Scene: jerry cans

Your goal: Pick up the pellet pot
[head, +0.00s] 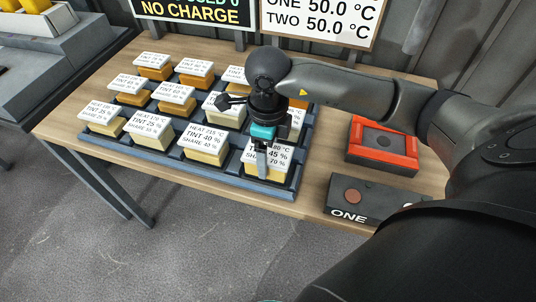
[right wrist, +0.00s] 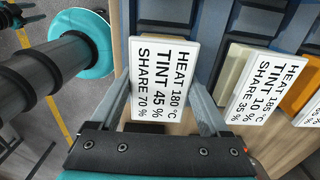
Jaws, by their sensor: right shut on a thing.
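The pellet pots are pale to orange blocks with white printed lids, set in rows in a dark blue-grey tray (head: 225,177). My right gripper (head: 262,160) is over the front right corner of the tray, pointing down. It is shut on the pot labelled HEAT 180, TINT 45 %, SHARE 70 % (head: 279,172). In the right wrist view this pot's white lid (right wrist: 165,65) lies between the two fingers (right wrist: 160,85). The pot looks upright at the tray's front right place; I cannot tell whether it is clear of its slot. My left gripper is not in view.
A red-orange tray (head: 383,162) with a dark inside sits right on the wooden table (head: 315,185). A dark box marked ONE (head: 340,190) is at the front right. Signs (head: 318,20) stand behind. Neighbouring pots (head: 204,146) are close to the left.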

